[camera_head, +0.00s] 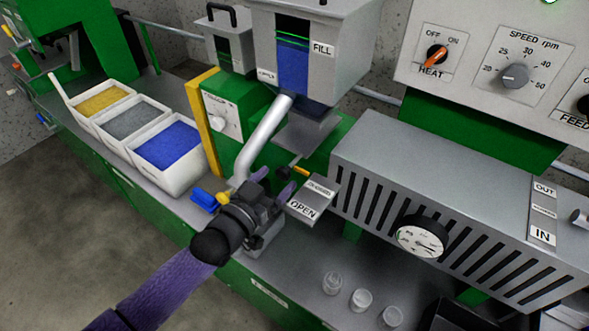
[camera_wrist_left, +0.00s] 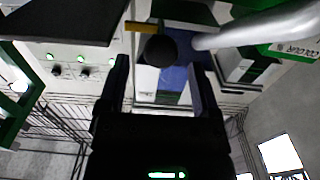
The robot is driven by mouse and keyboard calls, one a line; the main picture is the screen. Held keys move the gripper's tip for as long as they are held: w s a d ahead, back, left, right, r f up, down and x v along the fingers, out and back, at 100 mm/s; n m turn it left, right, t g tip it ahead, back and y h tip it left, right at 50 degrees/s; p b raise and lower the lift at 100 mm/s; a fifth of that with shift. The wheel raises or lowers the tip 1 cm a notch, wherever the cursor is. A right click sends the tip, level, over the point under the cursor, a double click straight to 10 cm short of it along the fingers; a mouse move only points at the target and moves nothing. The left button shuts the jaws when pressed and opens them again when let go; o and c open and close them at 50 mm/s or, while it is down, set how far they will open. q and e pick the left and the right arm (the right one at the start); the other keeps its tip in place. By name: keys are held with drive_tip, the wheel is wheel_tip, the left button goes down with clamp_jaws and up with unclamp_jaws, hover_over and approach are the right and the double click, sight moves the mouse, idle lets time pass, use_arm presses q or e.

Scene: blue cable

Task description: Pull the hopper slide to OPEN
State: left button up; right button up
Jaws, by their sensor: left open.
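The hopper (camera_head: 318,45), a grey box with a window of blue material and a FILL label, stands at the top middle of the head view. Below it is a grey plate marked OPEN (camera_head: 304,209). A dark round knob on a short yellow rod (camera_head: 301,170) sits just behind this plate. My left gripper (camera_head: 274,182) is open, its purple-tipped fingers close to the knob. In the left wrist view, the black knob (camera_wrist_left: 161,49) shows between the two spread fingers, near their tips; I cannot tell whether they touch it. My right gripper is not in view.
A slanted grey pipe (camera_head: 265,134) runs down just behind my left gripper. White bins of yellow, grey and blue pellets (camera_head: 168,146) stand on the left. A slotted grey barrel cover with a gauge (camera_head: 419,237) is on the right. Small clear cups (camera_head: 361,299) stand in front.

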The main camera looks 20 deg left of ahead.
sight(281, 175)
use_arm(q)
drive_tip(key=b+x, duration=0.1)
drive_tip(key=x, duration=0.4)
clamp_jaws()
idle(0.3)
